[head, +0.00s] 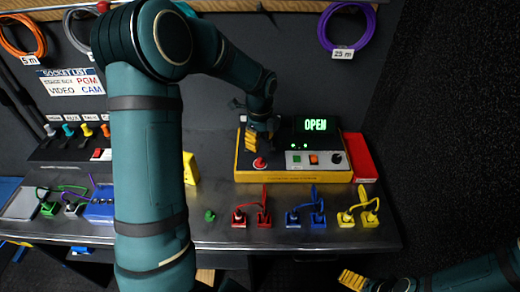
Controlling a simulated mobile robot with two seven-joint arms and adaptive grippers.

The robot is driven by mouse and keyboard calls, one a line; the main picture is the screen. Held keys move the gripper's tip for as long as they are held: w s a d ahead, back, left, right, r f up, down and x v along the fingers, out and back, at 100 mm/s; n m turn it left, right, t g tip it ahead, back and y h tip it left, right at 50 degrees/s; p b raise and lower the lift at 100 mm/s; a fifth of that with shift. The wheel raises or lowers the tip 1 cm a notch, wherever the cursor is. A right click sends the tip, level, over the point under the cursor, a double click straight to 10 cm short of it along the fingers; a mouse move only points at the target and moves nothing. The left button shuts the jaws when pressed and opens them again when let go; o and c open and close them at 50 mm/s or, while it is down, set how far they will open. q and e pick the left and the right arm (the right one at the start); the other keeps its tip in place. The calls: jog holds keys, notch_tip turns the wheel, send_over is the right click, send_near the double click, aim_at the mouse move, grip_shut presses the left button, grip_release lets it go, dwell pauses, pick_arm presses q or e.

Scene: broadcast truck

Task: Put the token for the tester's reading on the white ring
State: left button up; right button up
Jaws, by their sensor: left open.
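The tester (285,176) is a yellow-edged box on the bench with a dark display (316,124) reading OPEN in green. Its front carries a red knob (260,162), a green button and an orange switch. My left gripper (254,146) is open, just above and behind the red knob; whether it touches the tester is unclear. My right gripper (350,279) is at the lower right, apart from the bench, and its opening cannot be made out. I cannot pick out a token or the white ring; my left arm hides part of the bench.
Red, blue (305,216) and yellow (359,217) plug pairs with cables line the bench front, beside a small green piece (209,215). A red block (357,157) stands right of the tester. Coloured plugs and a blue block (99,205) are at left.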

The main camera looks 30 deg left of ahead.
pick_arm(q)
notch_tip(320, 180, up, 4)
jog(key=shift+f, duration=0.25)
jog(key=shift+r+p, duration=0.1)
jog(key=shift+p, duration=0.25)
